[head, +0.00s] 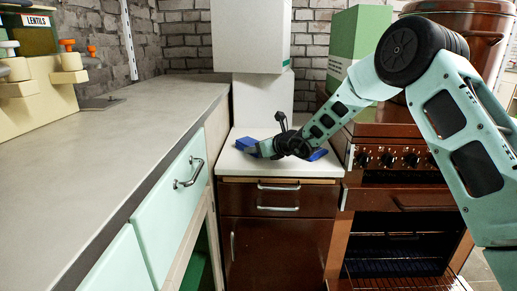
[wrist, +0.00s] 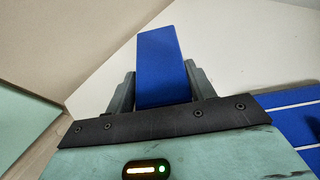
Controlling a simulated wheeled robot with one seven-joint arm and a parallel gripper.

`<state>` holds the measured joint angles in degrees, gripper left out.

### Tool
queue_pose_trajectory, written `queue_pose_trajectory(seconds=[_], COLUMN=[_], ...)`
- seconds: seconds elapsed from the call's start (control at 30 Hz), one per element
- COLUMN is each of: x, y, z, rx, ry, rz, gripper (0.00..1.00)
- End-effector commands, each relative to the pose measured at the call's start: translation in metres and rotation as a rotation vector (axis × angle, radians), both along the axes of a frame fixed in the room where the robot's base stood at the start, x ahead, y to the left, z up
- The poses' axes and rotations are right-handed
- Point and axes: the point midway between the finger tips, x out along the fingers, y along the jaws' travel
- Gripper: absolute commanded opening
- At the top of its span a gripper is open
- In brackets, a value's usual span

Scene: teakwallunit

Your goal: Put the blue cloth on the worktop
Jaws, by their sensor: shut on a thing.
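The plain blue cloth (head: 245,144), folded to a block-like shape, is at the left tip of my gripper (head: 262,148). In the wrist view the blue cloth (wrist: 160,60) stands out between the two fingers of my gripper (wrist: 161,88), which are shut on it. It is over or on the white counter top (head: 238,165); I cannot tell whether it touches. The long grey worktop (head: 110,135) runs along the left, and the cloth is to the right of its far end.
A blue thing with white stripes (wrist: 290,122) lies right of my gripper; its blue edge (head: 318,155) shows under my arm. White boxes (head: 262,100) stand behind, a brown stove (head: 400,160) on the right. A cream rack (head: 38,95) stands on the grey worktop, whose middle is clear.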

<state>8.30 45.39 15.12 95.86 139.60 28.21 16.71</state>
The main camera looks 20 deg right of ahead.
Motion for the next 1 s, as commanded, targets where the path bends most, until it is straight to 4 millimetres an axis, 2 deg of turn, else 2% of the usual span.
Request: queue_pose_trajectory(seconds=[0.23, 0.27, 0.3, 0.33, 0.73, 0.87, 1.0], x=[0.0, 0.0, 0.0, 0.0, -0.002, -0.019, -0.045], y=[0.0, 0.0, 0.0, 0.0, -0.001, -0.011, -0.024], z=[-0.003, -0.003, -0.002, -0.002, 0.003, 0.011, 0.023], rx=[-0.001, -0.001, 0.0, 0.0, 0.0, -0.001, -0.002], ry=[0.0, 0.0, 0.0, 0.0, 0.0, -0.001, -0.001], rz=[0.0, 0.0, 0.0, 0.0, 0.0, -0.001, 0.0], gripper=[0.32, 0.6, 0.71, 0.76, 0.76, 0.76, 0.76])
